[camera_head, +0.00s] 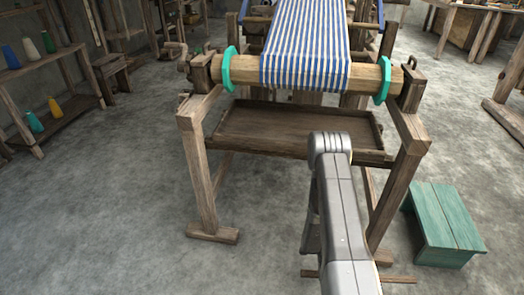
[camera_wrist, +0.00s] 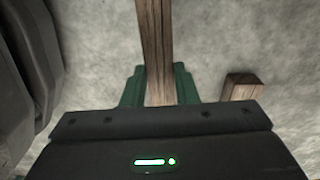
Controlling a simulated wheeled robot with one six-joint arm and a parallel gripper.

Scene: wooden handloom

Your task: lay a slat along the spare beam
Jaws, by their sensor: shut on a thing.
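In the wrist view, my gripper (camera_wrist: 158,88) has its two green fingers on either side of a brown wooden slat (camera_wrist: 156,35) and is shut on it. The slat runs away from the gripper to the top edge, above grey floor. In the head view my grey arm hides the gripper; a thin wooden strip (camera_head: 398,279) shows low beside the arm and looks like the same slat. The loom's front beam (camera_head: 240,72) carries blue-and-white striped cloth (camera_head: 305,45) between two green discs. I cannot pick out a separate spare beam.
The loom frame (camera_head: 200,165) stands ahead, with a shallow wooden tray (camera_head: 270,125) under the beam. A green stool (camera_head: 445,220) is at the right. A shelf with cones (camera_head: 55,108) is at the left. A wooden block (camera_wrist: 241,86) lies right of the gripper.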

